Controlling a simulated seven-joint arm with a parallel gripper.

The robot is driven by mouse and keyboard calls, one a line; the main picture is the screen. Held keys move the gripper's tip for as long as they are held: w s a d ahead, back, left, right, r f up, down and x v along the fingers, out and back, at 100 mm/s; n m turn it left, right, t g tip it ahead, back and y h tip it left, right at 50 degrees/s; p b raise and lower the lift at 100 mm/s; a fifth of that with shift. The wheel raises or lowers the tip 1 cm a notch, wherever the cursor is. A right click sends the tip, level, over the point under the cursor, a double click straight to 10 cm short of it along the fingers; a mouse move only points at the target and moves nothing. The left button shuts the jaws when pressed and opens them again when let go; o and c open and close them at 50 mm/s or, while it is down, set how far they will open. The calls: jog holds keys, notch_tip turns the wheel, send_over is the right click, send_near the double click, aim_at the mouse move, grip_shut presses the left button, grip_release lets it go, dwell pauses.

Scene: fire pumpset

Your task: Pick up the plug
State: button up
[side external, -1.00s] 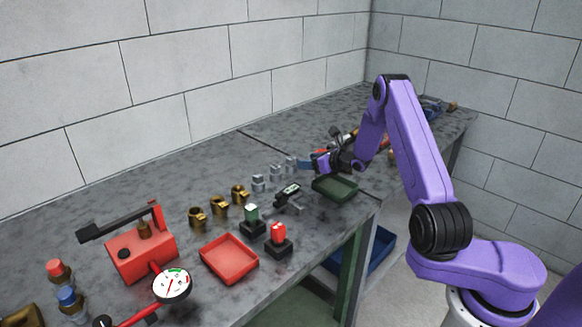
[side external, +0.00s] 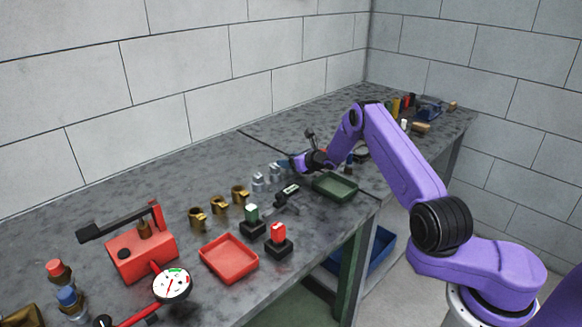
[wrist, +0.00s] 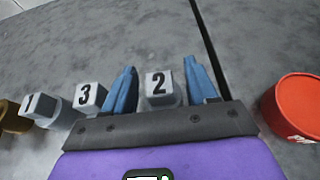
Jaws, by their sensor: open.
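Three small grey plugs with numbered tops stand in a row on the bench. In the wrist view they are marked 1 (wrist: 36,106), 3 (wrist: 88,96) and 2 (wrist: 158,84). Two of the grey plugs (side external: 258,183) show clearly in the side view, just left of my gripper (side external: 291,164). My gripper (wrist: 162,84) is open in the wrist view, with one blue finger on each side of the plug marked 2. I see gaps at both sides of that plug.
A red round object (wrist: 294,104) is right of the fingers. Brass fittings (side external: 219,206) stand left of the plugs. A green tray (side external: 335,187), a caliper-like tool (side external: 287,195) and a red tray (side external: 230,258) lie nearer the front edge. Bench behind the plugs is clear.

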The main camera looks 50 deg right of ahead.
jog(key=shift+x, duration=1.1)
grip_shut()
jog(key=shift+f, duration=0.1)
jog(key=shift+s, duration=0.1)
